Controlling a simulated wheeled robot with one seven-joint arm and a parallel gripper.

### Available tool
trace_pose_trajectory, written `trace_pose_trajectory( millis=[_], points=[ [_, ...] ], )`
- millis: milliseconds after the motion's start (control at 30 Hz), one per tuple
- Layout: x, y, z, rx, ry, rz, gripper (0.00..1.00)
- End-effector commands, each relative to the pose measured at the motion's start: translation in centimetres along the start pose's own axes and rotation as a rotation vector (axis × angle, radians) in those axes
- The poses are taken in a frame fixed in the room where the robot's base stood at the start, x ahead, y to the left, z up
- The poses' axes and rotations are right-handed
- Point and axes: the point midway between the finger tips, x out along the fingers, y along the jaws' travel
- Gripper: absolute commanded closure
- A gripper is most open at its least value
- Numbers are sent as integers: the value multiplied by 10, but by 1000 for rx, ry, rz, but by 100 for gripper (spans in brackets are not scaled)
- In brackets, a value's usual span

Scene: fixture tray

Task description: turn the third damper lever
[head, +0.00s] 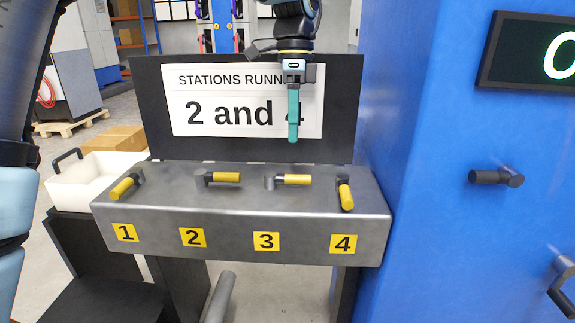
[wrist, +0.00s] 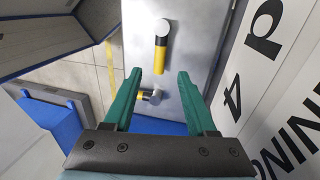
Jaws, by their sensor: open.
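The third damper lever (head: 297,179) has a yellow handle and grey pivot on the sloping metal bench (head: 215,220), above label 3 (head: 266,241). Its handle points right from the pivot. In the wrist view it (wrist: 161,55) lies ahead of the fingertips, its handle pointing down the picture. My gripper (head: 293,138) hangs in front of the sign, above and behind this lever and apart from it. In the wrist view my gripper (wrist: 159,74) is open, nothing between its teal fingers. Lever 4 (wrist: 142,96) shows between the fingers, farther off.
Lever 1 (head: 125,188) and lever 4 (head: 346,195) point toward the front; lever 2 (head: 226,177) points right. The sign (head: 220,115) behind reads "2 and 4", partly covered by my gripper. A blue cabinet (head: 430,220) stands at right, a white bin (head: 85,183) at left.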

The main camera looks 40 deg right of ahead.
Motion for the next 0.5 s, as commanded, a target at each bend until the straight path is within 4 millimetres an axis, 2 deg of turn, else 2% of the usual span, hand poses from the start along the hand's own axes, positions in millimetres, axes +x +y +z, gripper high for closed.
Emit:
trace_pose_trajectory(
  millis=[300,500],
  points=[
    [58,1,1,-2,-2,4,43],
    [83,1,1,-3,-1,2,43]
  ],
)
